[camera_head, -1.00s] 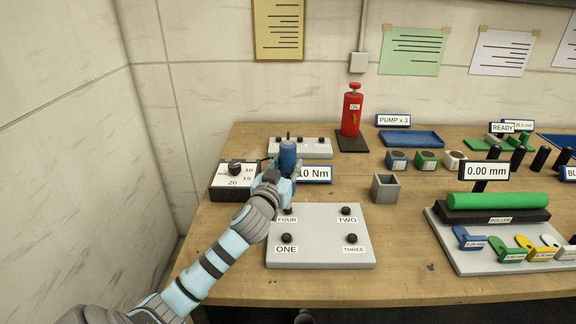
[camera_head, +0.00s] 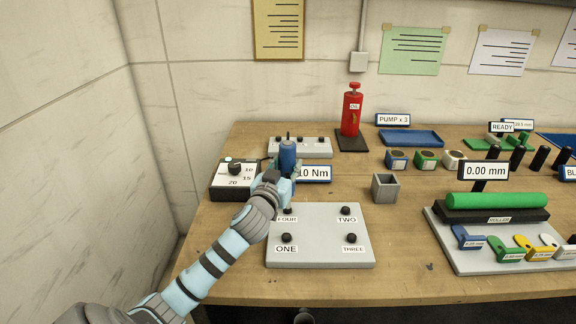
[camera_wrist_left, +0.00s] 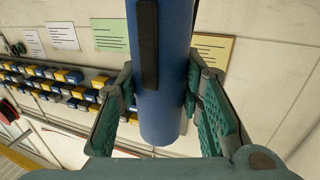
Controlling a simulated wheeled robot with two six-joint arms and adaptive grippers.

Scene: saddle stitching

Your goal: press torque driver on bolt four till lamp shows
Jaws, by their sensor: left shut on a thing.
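The blue torque driver (camera_head: 288,154) stands upright over the far left corner of the grey bolt plate (camera_head: 320,255). My left gripper (camera_head: 280,178) is shut around it; the driver's blue body also fills the middle of the left wrist view (camera_wrist_left: 165,75), between the green fingers. Bolt four (camera_head: 288,211) shows just above its FOUR label, partly behind my gripper. The driver's tip is hidden, so contact with the bolt cannot be seen. A small pale, lit-looking lamp (camera_head: 228,159) shows on the dial box (camera_head: 232,181). My right gripper is not in view.
Bolts ONE (camera_head: 287,238), TWO (camera_head: 347,211) and THREE (camera_head: 350,238) sit on the same plate. A 10 Nm sign (camera_head: 315,173) stands just right of my gripper. A grey open cup (camera_head: 385,187) and the roller stand (camera_head: 498,215) are further right.

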